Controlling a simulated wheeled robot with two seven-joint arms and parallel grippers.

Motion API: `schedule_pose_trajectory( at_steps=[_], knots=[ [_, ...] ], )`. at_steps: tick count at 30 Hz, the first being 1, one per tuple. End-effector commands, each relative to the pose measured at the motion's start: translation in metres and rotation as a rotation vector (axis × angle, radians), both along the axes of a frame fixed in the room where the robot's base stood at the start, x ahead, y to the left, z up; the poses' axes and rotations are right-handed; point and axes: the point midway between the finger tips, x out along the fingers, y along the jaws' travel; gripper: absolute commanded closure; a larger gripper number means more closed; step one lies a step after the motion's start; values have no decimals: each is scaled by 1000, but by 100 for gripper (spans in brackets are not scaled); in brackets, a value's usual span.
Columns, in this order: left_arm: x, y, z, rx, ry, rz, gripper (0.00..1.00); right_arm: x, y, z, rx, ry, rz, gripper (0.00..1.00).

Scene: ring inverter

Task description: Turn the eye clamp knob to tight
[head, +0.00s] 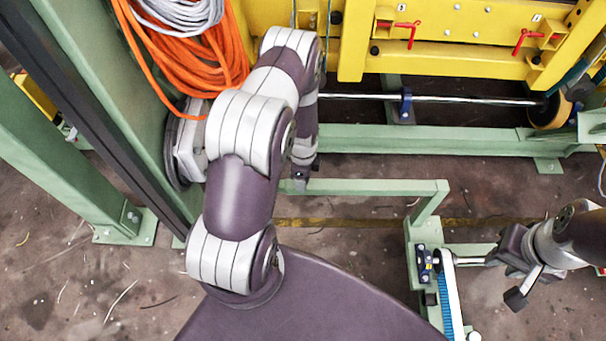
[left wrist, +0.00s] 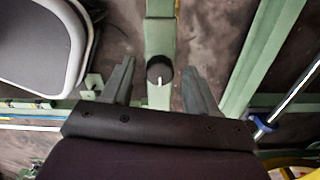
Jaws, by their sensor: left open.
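A round black knob (left wrist: 159,70) with a white mark sits on a green bar (left wrist: 160,33) in the left wrist view. The white mark points toward the gripper's palm side of the picture. My left gripper (left wrist: 159,67) is open, with one finger on each side of the knob and visible gaps; I see no contact. In the head view my left gripper is mostly hidden by its arm, near the left end of the low green bar (head: 370,187); the knob cannot be made out there. My right gripper (head: 510,272) is at the right, its jaw state unclear.
A yellow machine frame (head: 450,60) with red handles stands at the back. A shiny rod (head: 455,99) with a blue block (head: 406,104) runs below it. Orange cable (head: 195,60) hangs on the green post at left. A green stand with a blue-and-white strip (head: 450,300) is near my right gripper.

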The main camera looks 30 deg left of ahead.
Motion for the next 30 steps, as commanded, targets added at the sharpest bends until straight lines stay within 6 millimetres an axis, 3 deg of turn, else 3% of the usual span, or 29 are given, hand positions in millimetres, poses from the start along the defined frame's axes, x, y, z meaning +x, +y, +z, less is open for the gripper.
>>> schedule_pose_trajectory(
  at_steps=[9, 15, 30],
  knots=[
    [2, 0, 80, 2, -5, 0, 41, 0, 0, 24, 0, 0, 0, 68],
    [1, 0, 116, 1, -3, -1, 41, 0, 0, 32, 0, 0, 0, 68],
    [0, 0, 124, 0, -1, -1, 41, 0, 0, 32, 0, 0, 0, 68]
  ],
)
